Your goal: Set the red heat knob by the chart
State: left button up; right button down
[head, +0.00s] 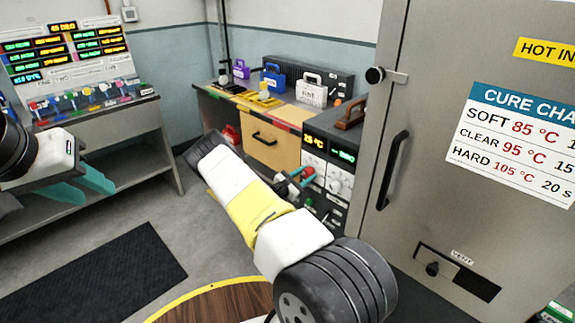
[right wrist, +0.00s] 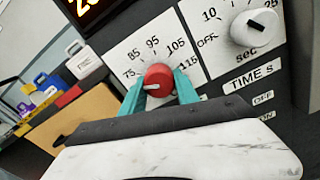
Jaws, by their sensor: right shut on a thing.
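The red heat knob (right wrist: 158,77) sits on a white dial plate marked 75, 85, 95, 105 and 115. Its white mark points left and slightly down, below the 75. My right gripper (right wrist: 160,84) is shut on the knob, one teal finger on each side. In the head view my right gripper (head: 298,178) reaches the oven's control panel and mostly hides the knob. The cure chart (head: 515,140) reads soft 85 °C, clear 95 °C, hard 105 °C; its right edge is cut off. My left gripper (head: 88,186) is open and empty at the left.
A white time knob (right wrist: 254,28) is right of the heat dial. A lit display (head: 315,142) sits above the dials. The grey door (head: 425,130) with a black handle stands right. A bench (head: 270,150) with coloured cases is behind; a lit order board (head: 65,50) is left.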

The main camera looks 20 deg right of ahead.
jog(key=m, duration=0.4)
jog(key=shift+m, duration=0.3)
jog(key=shift+w+r+m, duration=0.1)
jog(key=shift+m, duration=2.1)
jog(key=c, duration=0.9)
grip_release()
jog(key=shift+a, duration=0.1)
jog(key=v, duration=0.7)
jog(key=shift+a, duration=0.3)
